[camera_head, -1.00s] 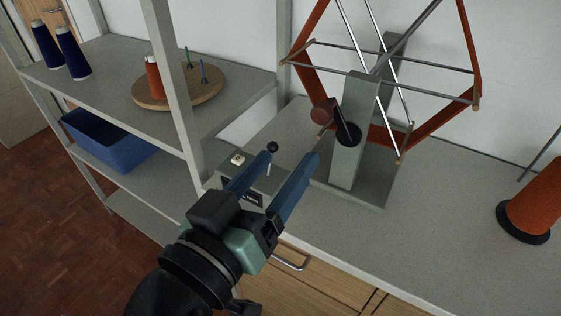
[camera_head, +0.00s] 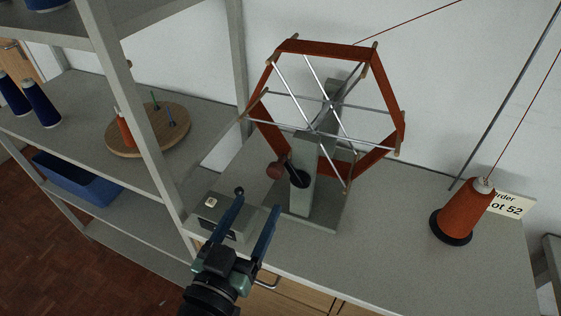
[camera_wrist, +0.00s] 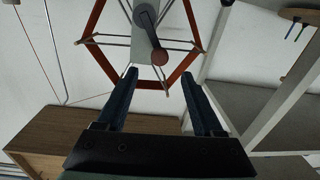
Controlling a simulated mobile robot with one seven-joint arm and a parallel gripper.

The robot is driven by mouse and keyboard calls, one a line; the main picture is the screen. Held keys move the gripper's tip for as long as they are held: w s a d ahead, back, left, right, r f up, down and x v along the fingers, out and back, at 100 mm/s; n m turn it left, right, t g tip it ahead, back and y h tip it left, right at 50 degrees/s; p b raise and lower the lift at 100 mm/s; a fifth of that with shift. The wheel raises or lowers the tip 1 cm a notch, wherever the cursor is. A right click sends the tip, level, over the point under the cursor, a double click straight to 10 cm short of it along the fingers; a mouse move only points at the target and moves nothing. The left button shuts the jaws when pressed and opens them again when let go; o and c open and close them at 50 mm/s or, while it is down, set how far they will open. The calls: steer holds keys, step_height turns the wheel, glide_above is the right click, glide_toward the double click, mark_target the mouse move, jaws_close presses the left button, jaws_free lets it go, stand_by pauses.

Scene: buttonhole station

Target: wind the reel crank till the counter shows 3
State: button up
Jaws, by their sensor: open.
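The reel (camera_head: 384,73) is a hexagonal frame wound with orange-red yarn, on a grey-green post (camera_head: 304,196). Its crank has a dark hub and a reddish-brown knob (camera_head: 275,170), which points left of the hub. In the wrist view the knob (camera_wrist: 160,58) lies ahead, between the fingertips in the picture. My gripper (camera_head: 256,203) is open and empty, its blue fingers pointing toward the crank, apart from the knob. The counter box (camera_head: 205,215) sits left of the post, with a pale button and black-knobbed lever. Its dark display is partly hidden, and no digit is readable.
An orange yarn cone (camera_head: 466,213) stands at the right by a lot sign (camera_head: 508,205). The shelf upright (camera_head: 140,110) rises left of the counter. A round wooden board (camera_head: 178,143) with pegs sits on the shelf. The tabletop between post and cone is clear.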

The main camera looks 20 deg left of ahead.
mark_target(274, 175)
steer(key=w+p, duration=0.3)
steer(key=w, duration=0.7)
steer(key=shift+w, duration=0.1)
jaws_close()
stand_by(1.1)
